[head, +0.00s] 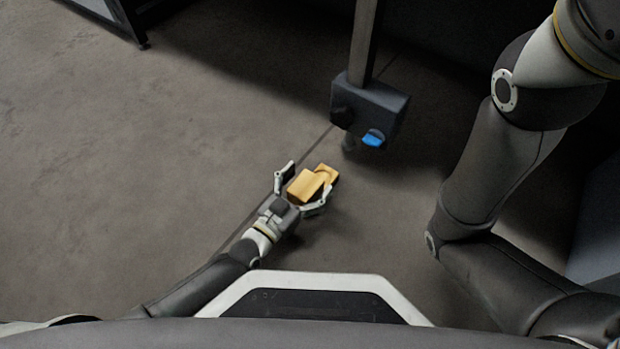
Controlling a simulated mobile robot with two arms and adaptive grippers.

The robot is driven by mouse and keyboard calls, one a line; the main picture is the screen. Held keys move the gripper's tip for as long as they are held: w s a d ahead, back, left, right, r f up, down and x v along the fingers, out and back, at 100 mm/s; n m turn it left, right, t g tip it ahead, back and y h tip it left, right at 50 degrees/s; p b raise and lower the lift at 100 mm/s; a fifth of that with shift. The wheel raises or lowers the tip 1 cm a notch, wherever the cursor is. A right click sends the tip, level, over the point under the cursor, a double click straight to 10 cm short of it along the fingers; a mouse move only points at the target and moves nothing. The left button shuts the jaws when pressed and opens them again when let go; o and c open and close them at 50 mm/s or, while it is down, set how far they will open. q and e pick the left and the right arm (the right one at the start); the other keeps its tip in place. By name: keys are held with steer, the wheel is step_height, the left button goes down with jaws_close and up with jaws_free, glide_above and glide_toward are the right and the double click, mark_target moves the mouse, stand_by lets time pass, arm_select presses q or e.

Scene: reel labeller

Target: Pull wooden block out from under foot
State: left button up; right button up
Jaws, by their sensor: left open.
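The wooden block (307,186) is yellow-orange and lies low near the floor in the middle of the head view. A second yellow-orange piece shows at its far right end; I cannot tell whether it is part of the same block. My left gripper (303,190) is open, with one finger on each side of the block. I cannot tell whether the fingers touch it. The foot (349,142) is a small, dim round shape under a dark box on a post, just beyond the block. The block appears apart from it. My right gripper is out of view.
The dark box (365,105) with a blue part (373,138) hangs on a metal post (363,40) close beyond the block. A dark frame (125,20) stands at the top left. The floor (130,150) to the left is clear.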

mark_target(296, 197)
arm_select(q)
steer(key=v, duration=0.6)
steer(key=shift+s+a, duration=0.2)
steer(key=shift+s, duration=0.05)
